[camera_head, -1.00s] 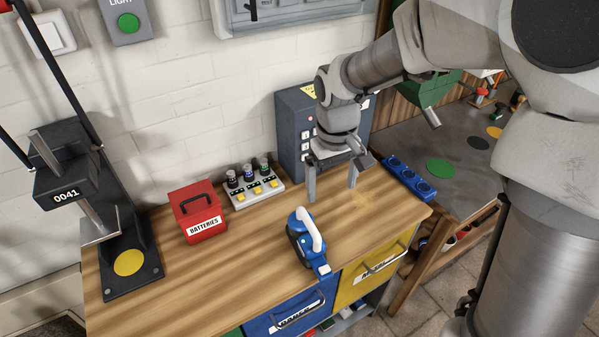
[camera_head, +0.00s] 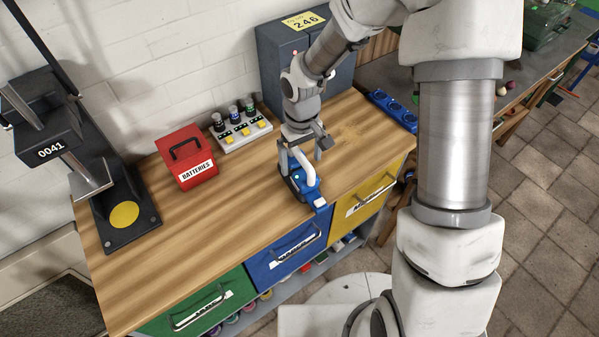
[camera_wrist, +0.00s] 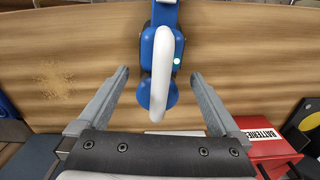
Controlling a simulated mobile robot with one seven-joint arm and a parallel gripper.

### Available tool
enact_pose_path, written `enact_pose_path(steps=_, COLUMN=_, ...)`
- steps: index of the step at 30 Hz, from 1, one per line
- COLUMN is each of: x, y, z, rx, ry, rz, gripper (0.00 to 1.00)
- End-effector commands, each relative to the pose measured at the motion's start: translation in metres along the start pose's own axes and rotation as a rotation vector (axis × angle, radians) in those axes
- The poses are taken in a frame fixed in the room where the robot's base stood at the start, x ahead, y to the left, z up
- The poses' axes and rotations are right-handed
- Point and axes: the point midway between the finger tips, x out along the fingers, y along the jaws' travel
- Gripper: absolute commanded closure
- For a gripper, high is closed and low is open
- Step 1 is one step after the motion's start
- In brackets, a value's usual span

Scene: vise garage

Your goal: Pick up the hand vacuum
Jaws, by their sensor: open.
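The hand vacuum (camera_head: 302,181) is blue with a white looped handle and lies on the wooden workbench near its front edge. In the wrist view the hand vacuum (camera_wrist: 161,62) lies between the two fingers, its white handle running lengthwise. My gripper (camera_head: 300,160) is open and above the vacuum, one finger on each side of the handle. In the wrist view my gripper (camera_wrist: 160,84) shows a gap between each finger and the vacuum. The exact height over the vacuum is hard to tell.
A red batteries box (camera_head: 187,157) and a charger with small bottles (camera_head: 240,126) stand left on the workbench (camera_head: 225,205). A dark press (camera_head: 110,190) is at far left. A grey cabinet (camera_head: 283,70) stands behind, a blue tray (camera_head: 392,108) right. Sawdust (camera_wrist: 52,80) lies nearby.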

Motion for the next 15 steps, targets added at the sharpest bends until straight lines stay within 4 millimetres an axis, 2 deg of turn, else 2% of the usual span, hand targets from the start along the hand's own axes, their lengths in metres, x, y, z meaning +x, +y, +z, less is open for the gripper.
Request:
enact_pose_path(steps=8, x=0.018, y=0.000, z=-0.002, rx=-0.001, ry=-0.003, rz=-0.001, gripper=0.00)
enact_pose_path(steps=15, x=0.049, y=0.000, z=-0.007, rx=-0.001, ry=-0.003, rz=-0.001, gripper=0.00)
